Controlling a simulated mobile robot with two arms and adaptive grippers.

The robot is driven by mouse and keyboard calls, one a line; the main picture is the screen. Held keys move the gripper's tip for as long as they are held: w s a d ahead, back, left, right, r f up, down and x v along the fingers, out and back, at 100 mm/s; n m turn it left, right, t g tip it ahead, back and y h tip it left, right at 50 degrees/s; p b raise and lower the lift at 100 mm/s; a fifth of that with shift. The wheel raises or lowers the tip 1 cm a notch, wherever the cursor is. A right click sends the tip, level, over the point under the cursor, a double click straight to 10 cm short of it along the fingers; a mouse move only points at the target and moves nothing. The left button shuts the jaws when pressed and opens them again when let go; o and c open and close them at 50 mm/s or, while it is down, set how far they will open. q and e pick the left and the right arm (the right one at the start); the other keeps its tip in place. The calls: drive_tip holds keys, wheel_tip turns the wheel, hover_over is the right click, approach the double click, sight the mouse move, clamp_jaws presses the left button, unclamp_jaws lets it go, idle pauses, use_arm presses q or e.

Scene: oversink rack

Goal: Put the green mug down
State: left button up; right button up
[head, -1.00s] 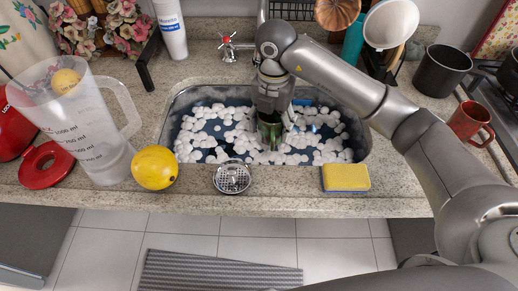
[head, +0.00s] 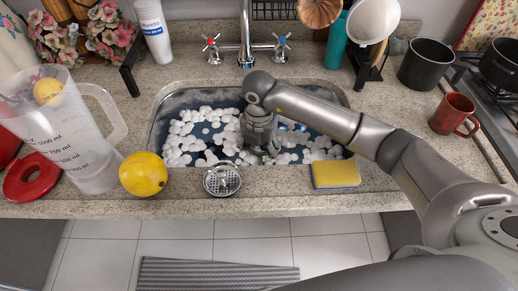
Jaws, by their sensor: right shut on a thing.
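My right gripper (head: 259,152) points down into the sink, low among the white foam, near the sink's front edge. It is shut on the green mug. The mug is almost wholly hidden by the gripper and the foam, so its tilt and whether it touches the sink bottom cannot be told. The sink (head: 158,128) is a steel basin with dark blue water and white foam clumps. My left gripper is not in view.
On the front counter are a yellow fruit (head: 143,174), a metal strainer (head: 222,179) and a yellow sponge (head: 336,175). A clear jug (head: 75,135) stands left, a red mug (head: 453,114) and dark pot (head: 425,67) right. The faucet (head: 246,40) is behind the sink.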

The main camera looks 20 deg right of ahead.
drive_tip(key=o, duration=1.3)
drive_tip(key=shift+f, duration=0.15)
wheel_tip(320, 180, up, 12)
drive_tip(key=shift+r+b, duration=0.2)
drive_tip(key=shift+b, duration=0.25)
